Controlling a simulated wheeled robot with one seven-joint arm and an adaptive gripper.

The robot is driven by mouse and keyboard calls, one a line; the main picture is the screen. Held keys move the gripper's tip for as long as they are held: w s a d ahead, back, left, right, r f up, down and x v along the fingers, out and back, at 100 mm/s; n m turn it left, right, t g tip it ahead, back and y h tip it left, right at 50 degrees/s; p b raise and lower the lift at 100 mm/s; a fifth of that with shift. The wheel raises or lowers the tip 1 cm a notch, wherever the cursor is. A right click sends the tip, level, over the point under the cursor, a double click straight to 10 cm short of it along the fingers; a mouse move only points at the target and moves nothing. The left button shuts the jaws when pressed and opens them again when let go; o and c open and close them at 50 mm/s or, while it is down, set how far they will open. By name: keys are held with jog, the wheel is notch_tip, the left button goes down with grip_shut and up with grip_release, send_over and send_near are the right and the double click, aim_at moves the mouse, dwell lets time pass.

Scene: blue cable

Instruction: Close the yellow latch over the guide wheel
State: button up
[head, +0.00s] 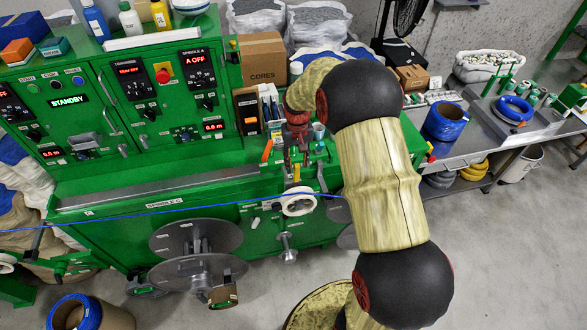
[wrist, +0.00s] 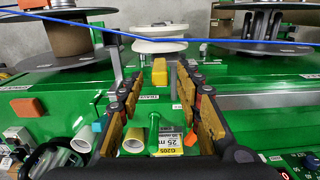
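The white guide wheel (head: 299,203) sits on the front edge of the green machine; it is at the top middle of the wrist view (wrist: 159,46). The blue cable (head: 180,205) runs across the wheel, and crosses the top of the wrist view (wrist: 220,41). A small yellow block, likely the latch (wrist: 137,69), stands on the machine side of the wheel, apart from it; it also shows in the head view (head: 297,173). The left finger is close to the latch; contact cannot be told.
A grey lever (wrist: 116,68) stands beside the wheel. Large grey reels (head: 195,237) are at the machine front. The floor (head: 510,250) at right is clear.

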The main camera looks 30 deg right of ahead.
send_over(297, 182)
jog(key=shift+w+f, duration=0.15)
jog(key=shift+f, duration=2.85)
jog(key=shift+c, duration=1.2)
grip_shut()
